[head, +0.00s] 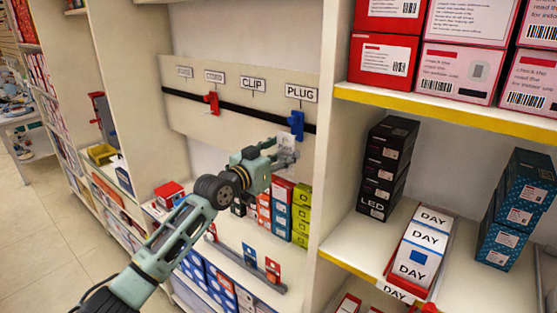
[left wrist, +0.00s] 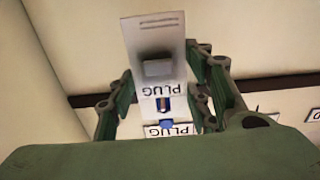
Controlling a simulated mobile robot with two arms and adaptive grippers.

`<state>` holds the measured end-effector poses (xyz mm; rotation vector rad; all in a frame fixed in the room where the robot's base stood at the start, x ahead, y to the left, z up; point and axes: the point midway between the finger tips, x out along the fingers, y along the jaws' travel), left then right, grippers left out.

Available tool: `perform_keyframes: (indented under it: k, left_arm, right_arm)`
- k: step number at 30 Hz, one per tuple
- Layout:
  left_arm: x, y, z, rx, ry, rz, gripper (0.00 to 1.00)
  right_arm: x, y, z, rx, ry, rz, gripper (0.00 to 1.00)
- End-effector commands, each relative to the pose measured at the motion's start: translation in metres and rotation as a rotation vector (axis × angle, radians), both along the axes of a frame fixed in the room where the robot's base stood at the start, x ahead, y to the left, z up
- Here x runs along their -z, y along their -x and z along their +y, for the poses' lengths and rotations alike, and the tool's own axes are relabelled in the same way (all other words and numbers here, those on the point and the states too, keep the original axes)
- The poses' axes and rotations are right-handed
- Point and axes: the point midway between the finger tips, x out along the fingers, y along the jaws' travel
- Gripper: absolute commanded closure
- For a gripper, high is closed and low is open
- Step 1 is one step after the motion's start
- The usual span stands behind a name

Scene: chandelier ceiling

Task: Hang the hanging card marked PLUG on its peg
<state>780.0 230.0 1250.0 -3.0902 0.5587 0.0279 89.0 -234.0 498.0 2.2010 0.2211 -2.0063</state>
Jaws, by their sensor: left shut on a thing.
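My left gripper (head: 283,152) is shut on a pale card marked PLUG, in front of the peg board. In the left wrist view the card (left wrist: 158,62) shows upside down between the fingers (left wrist: 163,95), with a slot-like opening near its PLUG text. A blue peg piece (head: 296,124) sits on the dark rail below the PLUG sign (head: 301,93), just above and slightly right of the gripper. I cannot tell whether card and peg touch. My right gripper is out of view.
The rail also carries a red piece (head: 211,103) further left, with the CLIP sign (head: 252,84) between. A shelf upright (head: 330,130) stands close right of the PLUG peg. Small coloured boxes (head: 280,208) stand below the gripper. Black LED boxes (head: 386,165) are on the right shelf.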

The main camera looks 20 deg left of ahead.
Motion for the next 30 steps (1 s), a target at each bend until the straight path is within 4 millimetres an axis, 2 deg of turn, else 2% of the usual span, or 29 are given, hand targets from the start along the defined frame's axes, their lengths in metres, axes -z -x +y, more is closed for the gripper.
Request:
perform_keyframes:
  k: [5,15,30]
  left_arm:
    - [0.001,-0.01,-0.004,0.0,0.001,-0.001,0.74]
    - [0.009,-0.023,-0.009,0.001,-0.001,0.0,0.74]
    - [0.009,-0.025,-0.01,0.001,0.0,-0.001,0.74]
  right_arm:
    - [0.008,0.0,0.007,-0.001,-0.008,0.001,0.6]
    - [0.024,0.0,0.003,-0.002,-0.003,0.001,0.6]
    - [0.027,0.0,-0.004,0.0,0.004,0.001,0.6]
